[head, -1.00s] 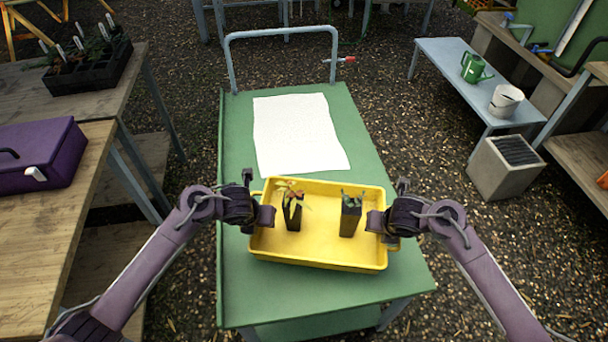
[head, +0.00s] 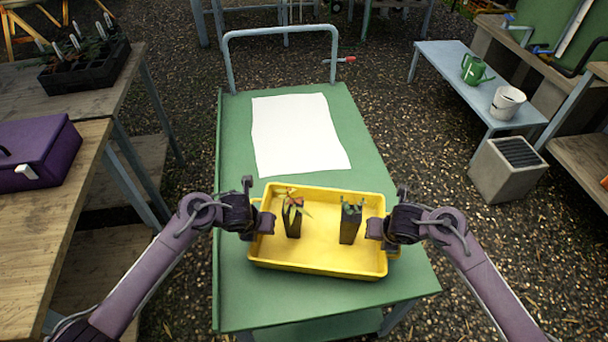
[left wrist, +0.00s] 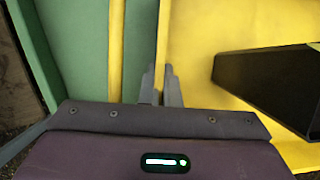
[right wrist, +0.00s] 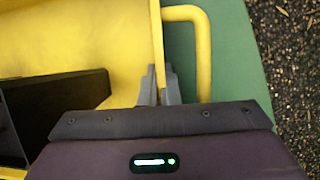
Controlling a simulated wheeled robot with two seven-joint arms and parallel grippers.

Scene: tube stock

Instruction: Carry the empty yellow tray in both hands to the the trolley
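The yellow tray (head: 318,262) is over the near part of the green trolley's top (head: 235,300); I cannot tell whether it rests there or hangs just above. It is not empty: a dark pot with a red-leaved seedling (head: 293,222) and a dark pot with a green seedling (head: 349,225) stand upright in it. My left gripper (left wrist: 160,85) is shut on the tray's left end wall. My right gripper (right wrist: 160,85) is shut on its right end wall, beside the yellow loop handle (right wrist: 204,50). The tray looks about level.
A white sheet (head: 298,133) lies on the trolley beyond the tray. The trolley's grey push rail (head: 280,32) is at its far end. A wooden bench with a purple box (head: 40,150) stands at left. A low bench with a green watering can (head: 475,69) stands at right.

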